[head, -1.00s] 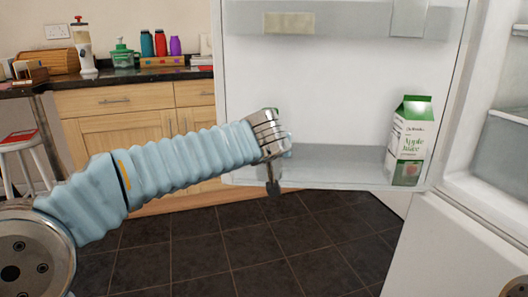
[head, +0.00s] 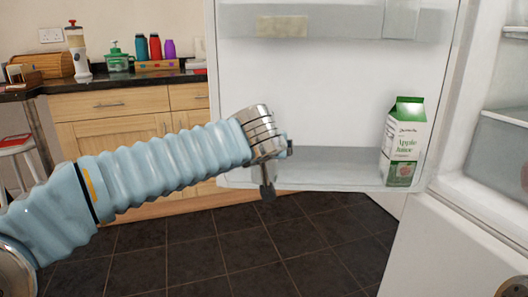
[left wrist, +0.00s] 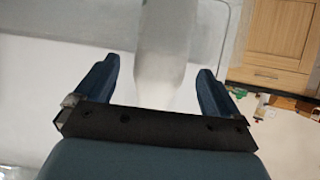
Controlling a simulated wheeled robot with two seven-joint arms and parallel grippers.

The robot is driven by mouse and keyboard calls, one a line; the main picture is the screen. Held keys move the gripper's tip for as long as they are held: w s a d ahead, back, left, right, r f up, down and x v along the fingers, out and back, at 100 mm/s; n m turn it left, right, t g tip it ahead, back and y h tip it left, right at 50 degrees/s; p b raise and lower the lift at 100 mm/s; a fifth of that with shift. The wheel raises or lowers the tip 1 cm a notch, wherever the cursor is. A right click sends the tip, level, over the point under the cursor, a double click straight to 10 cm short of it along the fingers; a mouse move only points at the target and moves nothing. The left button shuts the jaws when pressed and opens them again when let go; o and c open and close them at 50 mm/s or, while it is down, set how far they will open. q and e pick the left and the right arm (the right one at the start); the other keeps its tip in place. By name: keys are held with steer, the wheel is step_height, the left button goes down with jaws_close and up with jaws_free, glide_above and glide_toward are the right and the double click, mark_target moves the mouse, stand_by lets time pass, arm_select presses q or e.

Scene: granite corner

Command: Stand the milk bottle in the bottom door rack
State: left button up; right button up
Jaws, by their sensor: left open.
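In the left wrist view a whitish, translucent bottle shape, apparently the milk bottle (left wrist: 165,45), lies in line between the two dark blue fingers of my left gripper (left wrist: 157,75). The fingers are spread, with gaps visible on both sides of it. Its cap and base cannot be made out. In the head view my left gripper (head: 270,170) is at the left end of the bottom door rack (head: 325,174), and no bottle shows there. Whether the bottle rests on the rack cannot be told. My right gripper is out of view.
A green-and-white apple juice carton (head: 404,143) stands at the right end of the bottom rack. An upper door rack (head: 350,22) is above. The rack between gripper and carton looks clear. Fridge shelves (head: 510,90) are at right; a counter (head: 120,78) is behind left.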

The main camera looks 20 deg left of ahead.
arm_select(q)
steer(key=v, duration=0.8)
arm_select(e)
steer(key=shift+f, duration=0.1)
arm_select(q)
steer(key=shift+s+r, duration=0.1)
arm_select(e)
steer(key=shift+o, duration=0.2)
